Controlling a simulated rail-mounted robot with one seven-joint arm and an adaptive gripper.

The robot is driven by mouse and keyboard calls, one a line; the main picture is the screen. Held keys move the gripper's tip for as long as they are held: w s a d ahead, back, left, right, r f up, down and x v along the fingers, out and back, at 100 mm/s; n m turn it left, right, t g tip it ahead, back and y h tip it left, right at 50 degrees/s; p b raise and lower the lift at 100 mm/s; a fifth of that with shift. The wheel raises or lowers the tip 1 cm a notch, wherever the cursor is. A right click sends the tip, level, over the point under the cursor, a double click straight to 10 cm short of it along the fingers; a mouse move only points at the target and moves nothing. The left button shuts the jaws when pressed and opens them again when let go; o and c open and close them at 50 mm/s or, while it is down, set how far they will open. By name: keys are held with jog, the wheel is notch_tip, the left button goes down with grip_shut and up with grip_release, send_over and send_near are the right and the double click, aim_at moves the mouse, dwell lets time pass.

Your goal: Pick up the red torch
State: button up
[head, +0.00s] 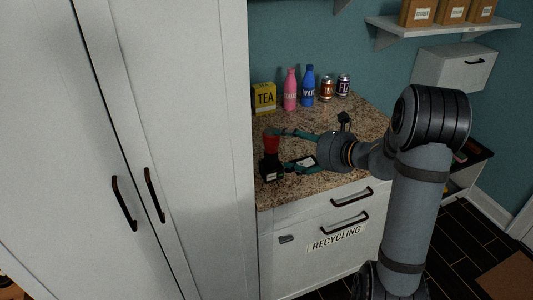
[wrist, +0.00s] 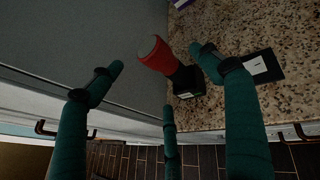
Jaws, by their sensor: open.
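The red torch (head: 271,143) stands on the granite counter near its left front edge, beside the tall white cabinet. Its top is red and flared, over a black lower part. It also shows in the wrist view (wrist: 160,58), its red end toward the camera and its black part on the counter. My gripper (head: 280,150), with teal fingers, reaches in low from the right. Its fingers are spread open toward the torch. In the wrist view my gripper (wrist: 156,60) has the torch between its fingertips, close to the right finger. I cannot tell whether any finger touches it.
A flat black item with a white label (head: 302,161) lies by my fingers. Behind stand a yellow tea box (head: 264,98), a pink bottle (head: 290,90), a blue bottle (head: 308,87) and two cans (head: 327,87). The tall cabinet (head: 205,150) bounds the left side.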

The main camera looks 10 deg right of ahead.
aim_at(274, 145)
jog(key=x, duration=0.4)
jog(key=shift+s+a, duration=0.1)
jog(key=shift+a, duration=0.35)
jog(key=shift+f+p+x, duration=0.15)
jog(key=shift+p+x, duration=0.4)
jog(key=shift+x, duration=0.85)
jog(key=shift+f+p+x, duration=0.1)
jog(key=shift+p+x, duration=0.45)
jog(key=shift+x, duration=0.9)
jog(key=shift+s, duration=0.15)
jog(key=shift+c, duration=1.2)
jog(key=c, duration=1.1)
